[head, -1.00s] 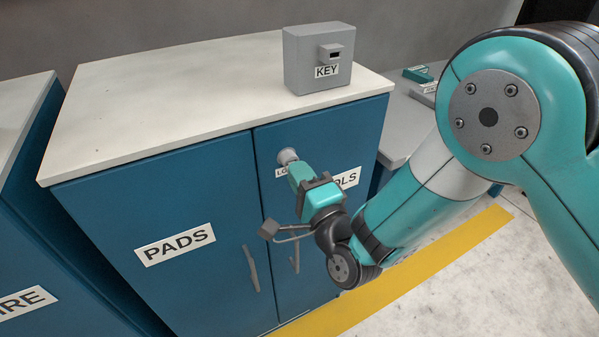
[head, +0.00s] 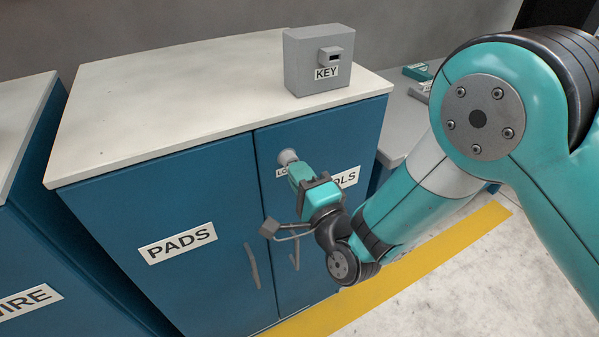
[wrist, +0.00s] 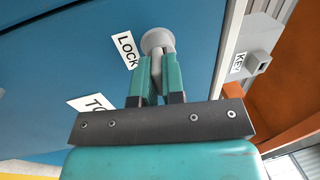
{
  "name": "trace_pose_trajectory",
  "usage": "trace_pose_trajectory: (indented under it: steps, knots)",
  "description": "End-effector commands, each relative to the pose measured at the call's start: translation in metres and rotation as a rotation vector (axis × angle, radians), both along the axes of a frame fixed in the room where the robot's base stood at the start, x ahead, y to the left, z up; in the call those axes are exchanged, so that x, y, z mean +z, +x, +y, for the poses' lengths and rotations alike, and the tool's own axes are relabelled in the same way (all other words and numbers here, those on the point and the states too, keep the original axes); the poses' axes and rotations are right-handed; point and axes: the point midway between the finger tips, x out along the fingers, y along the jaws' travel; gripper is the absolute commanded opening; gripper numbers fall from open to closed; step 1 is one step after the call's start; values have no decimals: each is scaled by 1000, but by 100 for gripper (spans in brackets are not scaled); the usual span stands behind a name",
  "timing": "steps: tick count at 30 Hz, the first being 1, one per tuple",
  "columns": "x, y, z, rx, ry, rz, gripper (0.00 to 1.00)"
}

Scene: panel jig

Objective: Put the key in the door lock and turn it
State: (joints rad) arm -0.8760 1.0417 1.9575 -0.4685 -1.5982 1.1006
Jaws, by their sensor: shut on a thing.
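The door lock (head: 287,156) is a round pale grey boss on the blue right-hand cabinet door, beside a LOCK label. It also shows in the wrist view (wrist: 157,39). My gripper (head: 294,169) is right in front of the lock. In the wrist view its two teal fingers (wrist: 158,78) are shut on the key (wrist: 154,62), a small grey piece between the fingertips. The key's front end meets the lock face. How deep it sits in the lock is hidden by the fingers and the lock's rim.
A grey box labelled KEY (head: 317,62) stands on the white cabinet top (head: 150,115). The PADS door (head: 150,215) is on the left, and door handles (head: 252,267) hang below my gripper. Another blue cabinet stands at the far left. A yellow floor stripe (head: 400,265) runs at the right.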

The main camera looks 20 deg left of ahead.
Motion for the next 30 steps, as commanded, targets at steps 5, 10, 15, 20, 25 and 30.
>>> trace_pose_trajectory:
  steps: [5, 10, 15, 20, 25, 30]
  knots:
    - [1, 0, 0, 0, -5, 3, 0]
    - [1, 0, 0, 0, -8, 6, 0]
    - [1, 0, 0, 0, -12, 9, 0]
    - [1, 0, 0, 0, -16, 12, 0]
    - [1, 0, 0, 0, -19, 16, 0]
    - [2, 0, 0, 0, -22, 19, 0]
